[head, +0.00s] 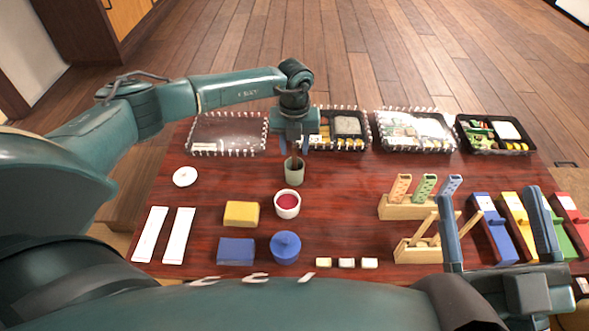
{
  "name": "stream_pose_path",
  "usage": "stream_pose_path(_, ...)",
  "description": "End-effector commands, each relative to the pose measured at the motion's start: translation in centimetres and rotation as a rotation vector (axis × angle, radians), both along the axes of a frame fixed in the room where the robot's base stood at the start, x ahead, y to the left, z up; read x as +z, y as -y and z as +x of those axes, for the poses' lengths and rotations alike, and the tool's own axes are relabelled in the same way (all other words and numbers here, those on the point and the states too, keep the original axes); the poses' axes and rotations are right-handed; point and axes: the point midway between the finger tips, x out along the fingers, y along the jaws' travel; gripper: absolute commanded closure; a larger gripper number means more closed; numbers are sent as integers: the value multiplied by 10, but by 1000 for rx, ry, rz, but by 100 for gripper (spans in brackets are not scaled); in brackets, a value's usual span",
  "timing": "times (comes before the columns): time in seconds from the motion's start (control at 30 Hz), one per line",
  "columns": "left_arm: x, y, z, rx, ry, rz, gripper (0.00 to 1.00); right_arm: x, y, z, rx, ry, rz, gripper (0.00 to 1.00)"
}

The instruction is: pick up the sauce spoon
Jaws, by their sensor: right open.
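A grey-green cup (294,178) stands upright at the back middle of the dark red table. A thin brown handle (295,161), which looks like the sauce spoon's, sticks up from it; the spoon's lower end is hidden in the cup. My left gripper (295,147) points down just above the cup. Its fingers look apart, one on each side of the handle, and I cannot see them touching it. My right gripper (496,225) is open and empty at the front right, its two fingers wide apart.
A white cup of red sauce (287,204) stands in front of the green cup. A blue lidded pot (285,247), yellow block (241,214) and blue block (236,251) are nearby. Clear trays (228,133) line the back edge. Wooden holders (408,207) stand at right.

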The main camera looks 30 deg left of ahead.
Motion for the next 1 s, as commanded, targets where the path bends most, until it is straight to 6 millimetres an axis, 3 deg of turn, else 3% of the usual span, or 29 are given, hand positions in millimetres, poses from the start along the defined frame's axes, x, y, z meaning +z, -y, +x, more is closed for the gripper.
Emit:
stream_pose_path(0.1, -13, 0, 0, -1, 0, 0, 63, 6, 1, 1, 1, 57, -6, 18)
stream_pose_path(0.37, -13, 0, 0, -1, 0, 0, 63, 9, 1, 1, 0, 67, -8, 18)
stream_pose_path(0.8, -13, 0, 0, 0, 0, -1, 99, 8, 1, 1, 0, 67, -8, 18)
stream_pose_path(1.0, -13, 0, 0, 0, 0, -1, 100, 8, 1, 1, 0, 65, -8, 18)
